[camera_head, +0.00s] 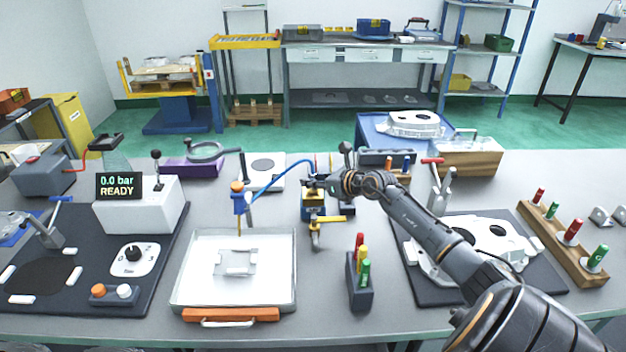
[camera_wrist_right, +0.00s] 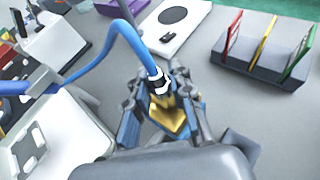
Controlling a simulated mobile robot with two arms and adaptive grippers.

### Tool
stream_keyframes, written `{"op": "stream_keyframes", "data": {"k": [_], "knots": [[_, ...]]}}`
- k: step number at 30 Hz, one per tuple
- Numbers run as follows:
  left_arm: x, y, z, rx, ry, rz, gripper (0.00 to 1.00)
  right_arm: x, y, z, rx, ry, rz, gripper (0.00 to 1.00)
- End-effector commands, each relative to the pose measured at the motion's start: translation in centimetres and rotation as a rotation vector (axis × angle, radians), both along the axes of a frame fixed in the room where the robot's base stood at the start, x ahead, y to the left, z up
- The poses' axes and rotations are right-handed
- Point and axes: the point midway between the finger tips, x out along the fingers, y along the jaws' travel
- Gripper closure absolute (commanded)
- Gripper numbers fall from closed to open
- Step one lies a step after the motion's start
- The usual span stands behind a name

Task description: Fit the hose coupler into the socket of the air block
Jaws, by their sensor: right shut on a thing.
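My right gripper (camera_head: 314,188) reaches in from the right to the middle of the table, just above a blue and yellow block (camera_head: 312,212) that looks like the air block. In the right wrist view my right gripper (camera_wrist_right: 166,100) is shut on the hose coupler (camera_wrist_right: 157,82), a black and white collar at the end of a blue hose (camera_wrist_right: 128,35). A gold-coloured part (camera_wrist_right: 172,118) shows below the coupler between the fingers. The socket is hidden, so I cannot tell whether the coupler touches it. My left gripper is not in view.
The hose arches from a blue and orange stand (camera_head: 240,200). A yellow-handled valve (camera_head: 315,236) sits in front of the block. The display reads 0.0 bar READY.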

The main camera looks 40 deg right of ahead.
Motion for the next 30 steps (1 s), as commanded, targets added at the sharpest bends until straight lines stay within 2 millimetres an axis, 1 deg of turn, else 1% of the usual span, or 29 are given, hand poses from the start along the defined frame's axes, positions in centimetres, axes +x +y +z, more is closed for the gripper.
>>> {"op": "stream_keyframes", "data": {"k": [2, 3, 5, 6, 7, 16, 20, 23, 30], "knots": [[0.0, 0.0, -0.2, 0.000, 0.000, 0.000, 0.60, 0.0, 0.0, -0.3, 0.000, 0.000, 0.000, 1.00], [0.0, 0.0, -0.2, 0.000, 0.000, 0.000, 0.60, 0.0, 0.0, -0.2, 0.000, 0.000, 0.000, 0.74], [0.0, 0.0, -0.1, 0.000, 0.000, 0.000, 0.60, 0.0, 0.0, -0.2, 0.000, 0.000, 0.000, 0.62], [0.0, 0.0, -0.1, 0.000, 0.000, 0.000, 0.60, 0.0, 0.0, -0.2, 0.000, 0.000, 0.000, 0.54], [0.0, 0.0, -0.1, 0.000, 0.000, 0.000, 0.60, 0.0, 0.0, -0.2, 0.000, 0.000, 0.000, 0.52], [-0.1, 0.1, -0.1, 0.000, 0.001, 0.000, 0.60, -0.1, 0.0, -0.2, -0.001, 0.001, 0.000, 0.52], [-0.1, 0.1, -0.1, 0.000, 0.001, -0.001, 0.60, -0.8, -0.1, 0.0, -0.002, 0.002, 0.000, 0.52], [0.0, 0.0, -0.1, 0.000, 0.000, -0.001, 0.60, -1.9, -0.2, 0.3, -0.003, 0.004, 0.000, 0.52], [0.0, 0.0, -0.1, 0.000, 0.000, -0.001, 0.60, -5.6, -0.4, 1.9, -0.003, 0.005, 0.002, 0.52]]}}
